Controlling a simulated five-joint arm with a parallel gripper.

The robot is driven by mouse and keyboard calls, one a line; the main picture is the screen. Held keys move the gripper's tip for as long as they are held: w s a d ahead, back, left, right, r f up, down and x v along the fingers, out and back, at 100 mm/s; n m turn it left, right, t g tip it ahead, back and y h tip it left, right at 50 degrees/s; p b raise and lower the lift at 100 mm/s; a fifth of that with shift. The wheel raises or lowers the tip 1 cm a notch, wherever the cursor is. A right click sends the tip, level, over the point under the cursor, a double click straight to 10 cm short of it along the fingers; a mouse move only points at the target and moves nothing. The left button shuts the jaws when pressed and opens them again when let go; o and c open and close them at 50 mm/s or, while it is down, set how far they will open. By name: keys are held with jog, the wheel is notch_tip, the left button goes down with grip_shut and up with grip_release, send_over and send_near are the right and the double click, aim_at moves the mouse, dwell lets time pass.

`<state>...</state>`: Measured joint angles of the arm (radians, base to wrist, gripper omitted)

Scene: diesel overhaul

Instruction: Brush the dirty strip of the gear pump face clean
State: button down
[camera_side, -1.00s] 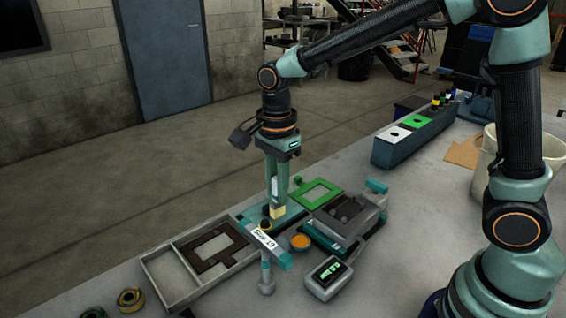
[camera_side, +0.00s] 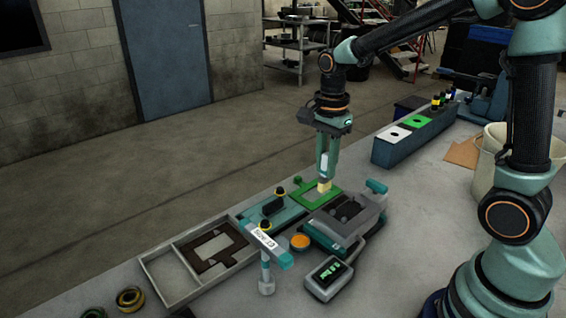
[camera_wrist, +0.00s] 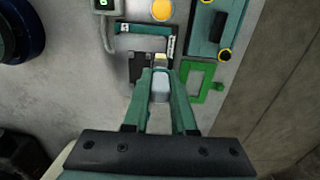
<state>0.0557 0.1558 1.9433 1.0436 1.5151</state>
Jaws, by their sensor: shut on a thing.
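My gripper (camera_side: 325,168) is shut on a brush with a pale grey handle (camera_wrist: 161,88) and yellow bristles (camera_side: 324,187). The brush points down, and in the side view its bristles show in front of the green frame (camera_side: 308,200). What looks like the gear pump (camera_side: 345,211), a dark face in a grey fixture, sits just right of the brush. In the wrist view the dark face (camera_wrist: 137,66) lies left of the bristles (camera_wrist: 160,58). I cannot tell whether the bristles touch anything. I cannot make out the dirty strip.
A teal plate with a black block (camera_side: 272,205) lies left of the green frame. A grey tray (camera_side: 168,287) holds a dark gasket (camera_side: 208,263). A labelled teal bar on a post (camera_side: 266,275), an orange-topped cup (camera_side: 300,242) and a meter (camera_side: 328,278) stand in front.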

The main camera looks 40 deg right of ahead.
aim_at(329, 188)
jog(key=shift+s+d+f, duration=0.2)
jog(key=shift+d+f, duration=0.4)
jog(key=shift+f, duration=2.15)
jog(key=shift+f, duration=0.6)
jog(key=shift+d, duration=0.1)
jog(key=shift+d, duration=0.85)
jog(key=shift+d, duration=0.9)
jog(key=shift+d, duration=0.1)
jog(key=shift+d, duration=0.85)
